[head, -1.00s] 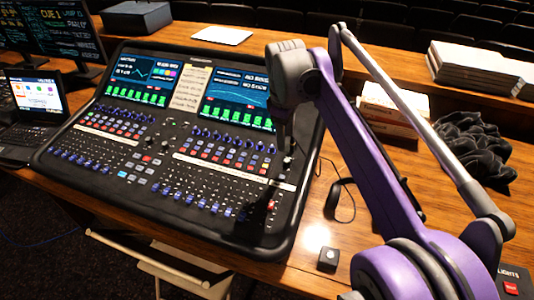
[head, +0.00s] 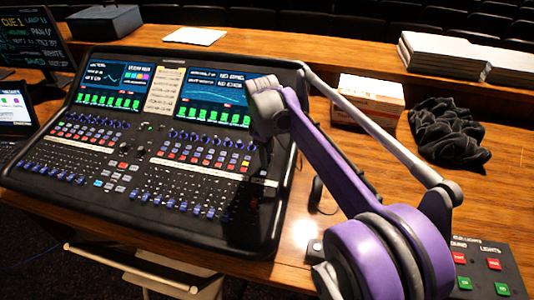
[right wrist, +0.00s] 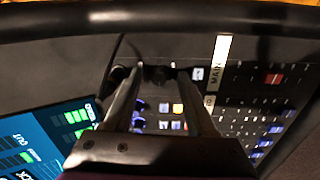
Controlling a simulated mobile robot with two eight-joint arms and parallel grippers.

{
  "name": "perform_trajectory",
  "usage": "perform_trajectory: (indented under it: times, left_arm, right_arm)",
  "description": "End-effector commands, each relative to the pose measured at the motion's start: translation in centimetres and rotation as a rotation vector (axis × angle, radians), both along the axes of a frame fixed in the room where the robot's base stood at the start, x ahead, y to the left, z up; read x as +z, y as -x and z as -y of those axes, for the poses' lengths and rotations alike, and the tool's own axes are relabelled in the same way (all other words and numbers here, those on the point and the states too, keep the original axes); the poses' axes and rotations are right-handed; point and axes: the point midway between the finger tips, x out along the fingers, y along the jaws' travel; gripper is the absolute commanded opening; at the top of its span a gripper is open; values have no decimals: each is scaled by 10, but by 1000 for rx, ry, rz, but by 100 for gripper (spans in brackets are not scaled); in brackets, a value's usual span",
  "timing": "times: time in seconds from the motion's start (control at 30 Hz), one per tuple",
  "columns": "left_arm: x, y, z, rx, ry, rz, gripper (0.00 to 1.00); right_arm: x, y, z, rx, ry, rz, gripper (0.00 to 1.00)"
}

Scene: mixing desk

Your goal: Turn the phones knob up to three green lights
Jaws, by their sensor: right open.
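The mixing desk (head: 150,215) stands on the wooden table, with two lit screens and many knobs and faders. My right gripper (right wrist: 158,77) is open, its two dark fingers reaching down to the desk beside the right screen. A black knob (right wrist: 155,75) shows between the fingertips; I cannot tell whether they touch it. No label on it can be read, so I cannot tell if it is the phones knob. In the head view my purple right arm and the dark fingers hide this part of the desk. No lit row of green lights can be made out there. My left gripper is not in view.
A box with red and green buttons (head: 487,270) is at the lower right. A black cloth (head: 447,132), a white and orange box (head: 368,100) and white stacks (head: 465,60) lie to the right. A laptop (head: 15,118) and a monitor (head: 35,40) stand at the left.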

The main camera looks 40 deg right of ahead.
Motion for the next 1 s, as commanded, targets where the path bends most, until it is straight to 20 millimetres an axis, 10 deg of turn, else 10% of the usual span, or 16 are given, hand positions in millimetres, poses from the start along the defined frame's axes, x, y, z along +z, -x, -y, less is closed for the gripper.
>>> perform_trajectory:
  times: [0.2, 0.5, 1.0]
  left_arm:
    - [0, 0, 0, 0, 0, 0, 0]
    - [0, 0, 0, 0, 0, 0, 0]
    - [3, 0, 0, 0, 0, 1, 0]
  right_arm:
    - [0, 0, 0, 0, 0, 0, 53]
    - [0, 0, 0, 0, 0, 0, 0]
    - [1, 0, 0, -55, -3, 5, 0]
